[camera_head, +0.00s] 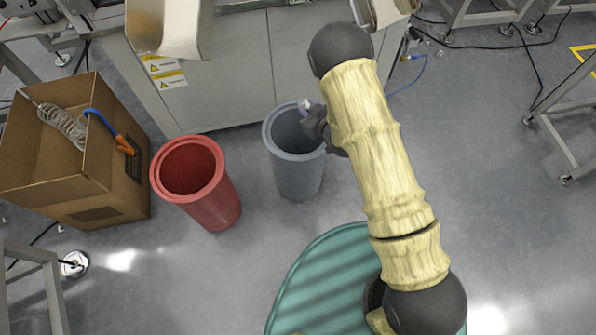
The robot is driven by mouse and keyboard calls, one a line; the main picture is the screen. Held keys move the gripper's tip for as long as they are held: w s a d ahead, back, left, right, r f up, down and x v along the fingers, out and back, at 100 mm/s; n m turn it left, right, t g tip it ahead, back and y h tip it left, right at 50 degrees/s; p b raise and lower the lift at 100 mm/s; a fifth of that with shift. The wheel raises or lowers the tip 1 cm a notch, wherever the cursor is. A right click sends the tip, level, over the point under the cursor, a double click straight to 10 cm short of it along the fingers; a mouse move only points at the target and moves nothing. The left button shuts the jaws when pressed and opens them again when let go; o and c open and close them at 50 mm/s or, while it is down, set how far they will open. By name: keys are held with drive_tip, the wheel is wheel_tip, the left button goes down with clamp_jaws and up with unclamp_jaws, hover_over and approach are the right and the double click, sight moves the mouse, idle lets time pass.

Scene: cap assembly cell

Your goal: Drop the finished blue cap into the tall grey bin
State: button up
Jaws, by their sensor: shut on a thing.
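The tall grey bin (297,175) stands open on the floor in the middle of the view, against the grey cabinet. My gripper (309,112) is over the right part of the bin's mouth, partly covered by my own arm. It is shut on a small bluish-lilac piece, the blue cap (305,103), whose shape is hard to make out at this size. How high the cap is above the rim cannot be told. The inside of the bin is dark and its right rim is partly hidden by my gripper and arm.
A red bin (222,205) stands just left of the grey one. Further left is an open cardboard box (120,180) with a coiled hose and a blue-orange tool. A grey cabinet (235,75) stands behind. The floor on the right is mostly clear.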

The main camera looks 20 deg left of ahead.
drive_tip(key=shift+a, duration=0.2)
drive_tip(key=shift+f, duration=0.15)
wheel_tip(320, 180, down, 6)
drive_tip(key=b, duration=0.4)
idle(0.4)
drive_tip(key=o, duration=0.7)
drive_tip(key=shift+o, duration=0.2)
drive_tip(key=shift+s+d, duration=0.1)
drive_tip(key=shift+d, duration=0.05)
